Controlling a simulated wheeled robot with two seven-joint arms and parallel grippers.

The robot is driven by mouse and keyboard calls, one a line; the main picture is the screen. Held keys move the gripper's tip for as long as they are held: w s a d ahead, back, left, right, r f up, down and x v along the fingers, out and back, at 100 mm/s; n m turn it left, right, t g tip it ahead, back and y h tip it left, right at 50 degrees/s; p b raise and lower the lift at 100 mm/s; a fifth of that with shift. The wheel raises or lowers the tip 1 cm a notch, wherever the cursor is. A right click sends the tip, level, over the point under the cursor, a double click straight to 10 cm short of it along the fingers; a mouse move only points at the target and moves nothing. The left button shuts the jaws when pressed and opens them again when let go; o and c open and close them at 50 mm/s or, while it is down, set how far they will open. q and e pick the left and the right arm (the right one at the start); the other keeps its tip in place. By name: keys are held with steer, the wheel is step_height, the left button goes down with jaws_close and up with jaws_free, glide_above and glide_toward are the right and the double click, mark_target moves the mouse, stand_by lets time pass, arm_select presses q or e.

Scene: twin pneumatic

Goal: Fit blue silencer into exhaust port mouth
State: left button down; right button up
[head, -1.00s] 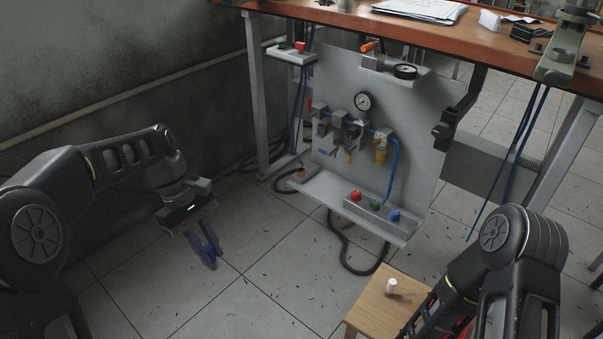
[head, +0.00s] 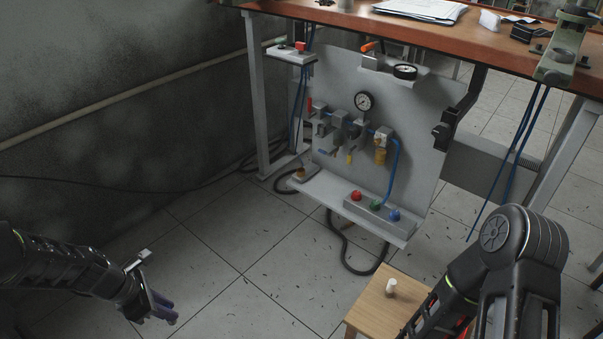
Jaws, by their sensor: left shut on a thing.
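My left gripper (head: 165,308) is low at the left, over the floor and well away from the panel. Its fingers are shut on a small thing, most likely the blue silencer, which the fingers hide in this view. The grey panel (head: 415,150) hangs under the bench and carries a pressure gauge (head: 363,102) and a row of pneumatic fittings (head: 340,128). On its lower ledge a grey block (head: 366,209) bears a red, a green and a blue (head: 394,215) round piece. I cannot tell which opening is the exhaust port mouth. My right gripper is not in view.
A wooden stool (head: 373,309) with a small white cylinder (head: 390,287) stands in front of the panel, close to my right arm. The workbench (head: 330,17) overhangs the panel. A black hose loops below the ledge. The tiled floor at centre left is clear.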

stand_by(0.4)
arm_select(q)
steer(key=w+d+r+m+g, duration=0.2)
steer(key=d+r+m, duration=0.4)
steer(key=r+m, duration=0.1)
steer(key=w+d+r+m+g, duration=0.3)
steer(key=d+r+m, duration=0.3)
steer(key=r, duration=0.3)
steer(key=shift+w+d+m, duration=0.2)
steer(key=shift+w+m, duration=0.1)
steer(key=shift+m, duration=0.4)
